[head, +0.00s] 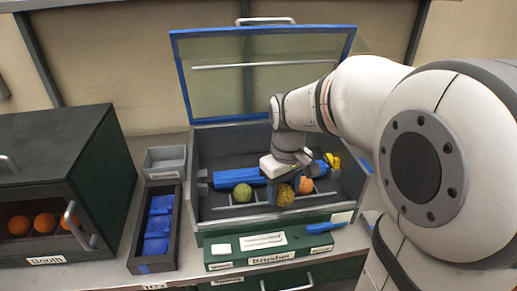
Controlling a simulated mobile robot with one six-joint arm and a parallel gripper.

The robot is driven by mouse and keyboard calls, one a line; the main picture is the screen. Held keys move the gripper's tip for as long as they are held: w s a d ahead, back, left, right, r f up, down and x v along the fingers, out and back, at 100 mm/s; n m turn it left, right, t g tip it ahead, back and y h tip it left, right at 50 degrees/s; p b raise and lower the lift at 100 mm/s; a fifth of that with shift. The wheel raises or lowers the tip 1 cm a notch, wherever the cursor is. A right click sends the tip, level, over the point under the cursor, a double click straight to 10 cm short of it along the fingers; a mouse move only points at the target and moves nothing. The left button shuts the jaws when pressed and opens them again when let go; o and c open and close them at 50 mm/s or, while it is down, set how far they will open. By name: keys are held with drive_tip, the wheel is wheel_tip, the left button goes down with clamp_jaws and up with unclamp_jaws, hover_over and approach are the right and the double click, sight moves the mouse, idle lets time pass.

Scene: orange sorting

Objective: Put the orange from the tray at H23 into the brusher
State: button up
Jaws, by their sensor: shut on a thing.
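The brusher (237,256) is a grey open-topped box with a labelled green front, its clear blue-edged lid raised. My gripper (285,191) points down inside it, shut on a mottled yellow-brown orange (285,197). Whether this fruit touches the rack below cannot be told. A green fruit (242,193) sits to its left on the rack, and an orange-coloured fruit (305,185) is close on its right, partly hidden. The tray (136,247) at the label H23 is dark with several blue pads; no fruit shows in it.
A blue roller (238,178) lies across the brusher behind the fruits, with a yellow part (332,161) at its right. A dark green booth (50,150) holding several oranges stands at the left. A small grey bin (165,161) stands behind the tray. My arm covers the right side.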

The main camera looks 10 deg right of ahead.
drive_tip(key=w+f, duration=0.1)
drive_tip(key=w, duration=0.2)
drive_tip(key=w+f, duration=0.1)
drive_tip(key=w, duration=0.2)
drive_tip(key=w+p, duration=0.1)
drive_tip(key=w, duration=0.1)
drive_tip(key=shift+w+f, duration=0.6)
drive_tip(key=shift+f, duration=1.9)
drive_tip(key=shift+f, duration=0.15)
drive_tip(key=o, duration=0.7)
